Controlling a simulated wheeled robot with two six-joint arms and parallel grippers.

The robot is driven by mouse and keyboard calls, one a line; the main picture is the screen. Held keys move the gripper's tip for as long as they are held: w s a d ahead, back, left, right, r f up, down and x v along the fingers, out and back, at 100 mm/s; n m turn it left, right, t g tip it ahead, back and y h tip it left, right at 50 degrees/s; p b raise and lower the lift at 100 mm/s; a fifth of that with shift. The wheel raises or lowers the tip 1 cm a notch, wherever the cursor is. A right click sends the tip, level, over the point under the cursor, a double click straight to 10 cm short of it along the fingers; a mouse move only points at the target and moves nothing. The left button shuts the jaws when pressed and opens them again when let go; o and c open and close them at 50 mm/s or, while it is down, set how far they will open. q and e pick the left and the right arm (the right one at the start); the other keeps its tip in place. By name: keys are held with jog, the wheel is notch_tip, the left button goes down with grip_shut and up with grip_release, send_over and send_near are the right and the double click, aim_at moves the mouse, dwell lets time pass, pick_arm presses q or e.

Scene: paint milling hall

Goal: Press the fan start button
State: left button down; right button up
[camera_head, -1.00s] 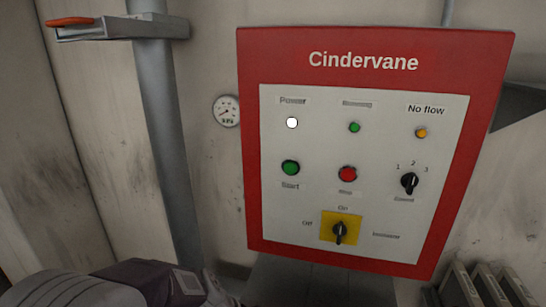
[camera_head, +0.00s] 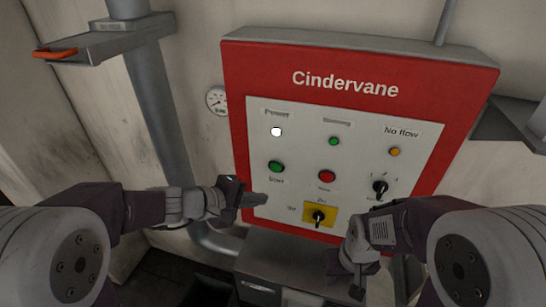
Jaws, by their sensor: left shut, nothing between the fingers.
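The red-framed Cindervane control panel (camera_head: 462,102) has a white face with labelled lamps and switches. The green start button (camera_head: 276,166) is on the left of its middle row, fully visible and untouched. My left gripper (camera_head: 258,198) is shut and empty, its tips pointing right, below and slightly left of the start button in the picture. Its exact gap to the panel face is unclear. My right gripper (camera_head: 357,286) hangs below the panel's lower right, pointing down; its fingers are too small and dark to read.
A red stop button (camera_head: 327,176) is right of start. Below are a yellow-backed rotary switch (camera_head: 320,215) and a black selector (camera_head: 380,187). The white power lamp (camera_head: 276,132) is bright. A pipe (camera_head: 160,110) and gauge (camera_head: 217,100) are left. A grey box (camera_head: 290,262) stands below.

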aim_at(270, 174)
pick_arm(q)
jog(key=w+d, duration=0.1)
jog(key=w, duration=0.2)
jog(key=w+d+p, duration=0.1)
jog(key=w, duration=0.1)
jog(key=w+d+p, duration=0.1)
jog(key=w, duration=0.2)
jog(key=shift+w+f, duration=0.15)
jog(key=shift+w, duration=0.2)
jog(key=shift+w, duration=0.1)
dwell(1.9)
jog(key=shift+w+d, duration=0.1)
jog(key=shift+w, duration=0.2)
